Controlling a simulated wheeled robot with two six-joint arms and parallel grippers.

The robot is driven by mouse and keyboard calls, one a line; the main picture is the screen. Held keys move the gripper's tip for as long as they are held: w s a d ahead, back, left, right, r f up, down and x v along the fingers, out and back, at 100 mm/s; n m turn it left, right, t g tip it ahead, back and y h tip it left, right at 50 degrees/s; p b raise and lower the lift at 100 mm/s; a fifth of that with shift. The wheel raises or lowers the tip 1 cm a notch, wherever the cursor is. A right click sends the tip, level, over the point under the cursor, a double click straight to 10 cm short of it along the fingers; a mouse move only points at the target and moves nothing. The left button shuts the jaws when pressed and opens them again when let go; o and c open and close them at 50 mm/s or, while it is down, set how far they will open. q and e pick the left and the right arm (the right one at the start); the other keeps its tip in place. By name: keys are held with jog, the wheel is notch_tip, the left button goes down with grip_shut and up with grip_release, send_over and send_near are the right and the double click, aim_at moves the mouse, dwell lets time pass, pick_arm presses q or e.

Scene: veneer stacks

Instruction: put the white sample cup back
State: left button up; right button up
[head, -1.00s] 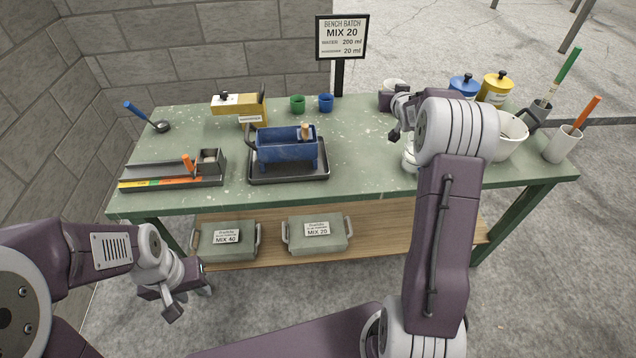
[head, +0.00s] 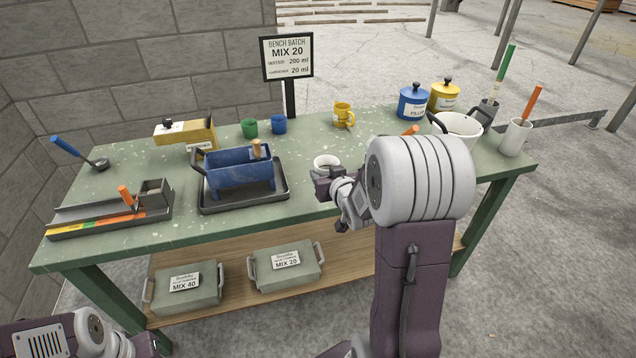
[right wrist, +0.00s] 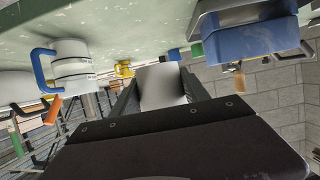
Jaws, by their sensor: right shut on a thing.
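The white sample cup (head: 326,161) is upright in my right gripper (head: 328,178), over the front middle of the green bench, just right of the blue trough. In the right wrist view its white wall (right wrist: 162,86) sits between the two dark fingers, which are shut on it. I cannot tell whether its base touches the bench. A green cup (head: 249,128), a blue cup (head: 279,124) and a yellow cup (head: 343,115) stand along the bench's back. My left arm shows at the bottom left; its gripper is mostly cut off, with the jaw state unclear.
The blue trough (head: 240,170) on its dark tray (head: 215,207) is close left of the held cup. A white vessel with a blue handle (right wrist: 72,66) shows in the wrist view. Blue (head: 412,103) and yellow (head: 444,96) canisters and a white bucket (head: 462,127) stand right.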

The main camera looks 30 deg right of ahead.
jog(key=x, duration=0.4)
jog(key=f+x, duration=0.1)
jog(key=x, duration=0.3)
jog(key=s+f+x, duration=0.1)
jog(key=x, duration=0.4)
jog(key=shift+w+d, duration=0.1)
jog(key=shift+d, duration=0.2)
notch_tip(320, 180, down, 3)
jog(key=shift+f+b, duration=0.2)
jog(key=shift+b, duration=0.2)
jog(key=shift+f, duration=0.4)
jog(key=shift+f, duration=0.1)
jog(key=o, duration=1.4)
jog(key=shift+o, duration=0.2)
